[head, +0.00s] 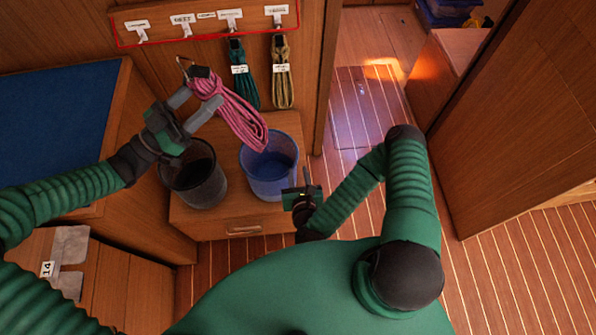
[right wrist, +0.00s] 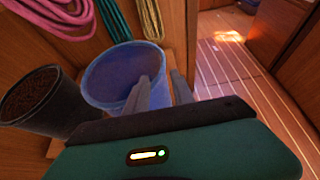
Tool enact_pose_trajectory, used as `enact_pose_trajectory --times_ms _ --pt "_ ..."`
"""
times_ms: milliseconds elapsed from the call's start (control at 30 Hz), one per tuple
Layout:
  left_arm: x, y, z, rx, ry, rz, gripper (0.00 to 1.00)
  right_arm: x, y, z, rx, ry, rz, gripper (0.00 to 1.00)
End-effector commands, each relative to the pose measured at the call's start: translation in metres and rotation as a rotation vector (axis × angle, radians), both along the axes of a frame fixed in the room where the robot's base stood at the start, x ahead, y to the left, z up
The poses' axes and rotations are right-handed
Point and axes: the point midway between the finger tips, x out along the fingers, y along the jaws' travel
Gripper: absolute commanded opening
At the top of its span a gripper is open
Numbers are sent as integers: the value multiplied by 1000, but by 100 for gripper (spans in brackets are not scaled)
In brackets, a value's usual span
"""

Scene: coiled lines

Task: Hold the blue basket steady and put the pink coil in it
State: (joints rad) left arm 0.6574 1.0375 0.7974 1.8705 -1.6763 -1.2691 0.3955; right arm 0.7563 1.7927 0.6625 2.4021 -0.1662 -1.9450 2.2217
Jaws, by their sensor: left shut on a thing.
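The pink coil (head: 232,112) hangs slanted from my left gripper (head: 196,103), which is shut on its upper part near a dark band and metal clip. Its lower end overlaps the far rim of the blue basket (head: 270,182) in the head view; whether it is inside cannot be told. The basket stands upright on a wooden chest. My right gripper (head: 305,186) is at the basket's right side. In the right wrist view, its fingers (right wrist: 163,92) are apart near the rim of the basket (right wrist: 100,85); contact is unclear. The pink coil (right wrist: 40,20) shows at upper left.
A black bucket (head: 200,180) with dark contents stands left of the basket. A green coil (head: 240,80) and a tan coil (head: 282,75) hang on the wall behind, below a labelled hook rail (head: 205,22). Open plank floor (head: 360,115) lies to the right.

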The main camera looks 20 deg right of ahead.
Motion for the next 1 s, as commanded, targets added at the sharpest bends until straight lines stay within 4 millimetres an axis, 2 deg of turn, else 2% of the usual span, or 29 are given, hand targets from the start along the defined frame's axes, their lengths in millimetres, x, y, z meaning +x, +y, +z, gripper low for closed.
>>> enact_pose_trajectory --times_ms 167,500,600,767,1000 --pt "0 0 1 -3 -1 -1 0 14 -5 -6 9 -10 -15 30" --pt "0 0 1 -3 -1 -1 0 76 -25 -38 6 -10 -11 30" --pt "0 0 1 -3 -2 -1 0 89 -29 -45 8 -8 -11 30" --pt "0 0 1 -3 -2 -1 0 100 -33 -50 9 -7 -11 30" --pt "0 0 1 -3 -2 -1 0 101 -33 -51 9 -6 -10 30"
